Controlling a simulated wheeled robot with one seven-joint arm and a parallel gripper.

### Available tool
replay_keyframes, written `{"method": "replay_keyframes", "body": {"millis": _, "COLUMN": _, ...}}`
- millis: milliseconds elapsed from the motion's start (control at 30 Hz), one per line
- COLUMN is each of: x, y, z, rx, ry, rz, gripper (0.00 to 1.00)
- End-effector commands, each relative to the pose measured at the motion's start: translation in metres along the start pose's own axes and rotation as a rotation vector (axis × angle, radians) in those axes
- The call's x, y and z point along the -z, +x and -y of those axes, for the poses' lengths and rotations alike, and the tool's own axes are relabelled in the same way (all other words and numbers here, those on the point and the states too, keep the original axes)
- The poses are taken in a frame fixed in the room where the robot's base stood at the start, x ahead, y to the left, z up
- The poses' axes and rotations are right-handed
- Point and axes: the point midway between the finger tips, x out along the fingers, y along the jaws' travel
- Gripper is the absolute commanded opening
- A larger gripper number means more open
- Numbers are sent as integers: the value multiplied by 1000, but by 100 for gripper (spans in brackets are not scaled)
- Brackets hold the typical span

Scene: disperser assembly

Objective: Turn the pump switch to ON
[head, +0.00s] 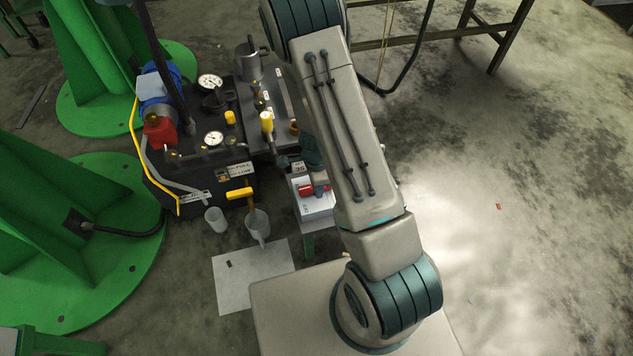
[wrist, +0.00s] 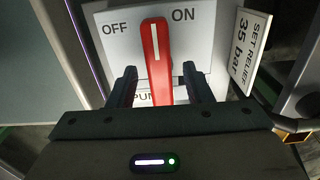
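The pump switch is a red lever (wrist: 154,55) on a white panel (wrist: 205,45) in the wrist view. The panel is marked OFF at the left and ON at the right. The lever's white line points nearly straight up, between the two words and leaning slightly left. My gripper (wrist: 161,80) is open, with one dark finger on each side of the lever's lower part and a visible gap to each. In the head view the red lever (head: 314,189) sits on its white box (head: 318,207), partly behind my arm. My fingers are mostly hidden there.
A sign (wrist: 251,45) reading SET RELIEF 35 bar stands right of the panel. In the head view, a dark pump unit (head: 215,180) with gauges and a yellow rail is to the left. Cups (head: 216,219) and a white sheet (head: 240,290) lie nearby.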

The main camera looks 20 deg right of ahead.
Motion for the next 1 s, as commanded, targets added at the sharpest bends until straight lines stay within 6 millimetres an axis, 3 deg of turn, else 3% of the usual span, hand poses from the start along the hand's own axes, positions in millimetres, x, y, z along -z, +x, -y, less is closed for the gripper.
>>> {"method": "replay_keyframes", "body": {"millis": 167, "x": 0, "y": -4, "z": 0, "rx": 0, "ry": -1, "rz": -1, "gripper": 45}}
{"method": "replay_keyframes", "body": {"millis": 267, "x": 0, "y": -16, "z": 0, "rx": 1, "ry": -2, "rz": 0, "gripper": 45}}
{"method": "replay_keyframes", "body": {"millis": 700, "x": -1, "y": -112, "z": 0, "rx": 2, "ry": -3, "rz": -1, "gripper": 45}}
{"method": "replay_keyframes", "body": {"millis": 1000, "x": 0, "y": -138, "z": 0, "rx": 0, "ry": -1, "rz": 0, "gripper": 45}}
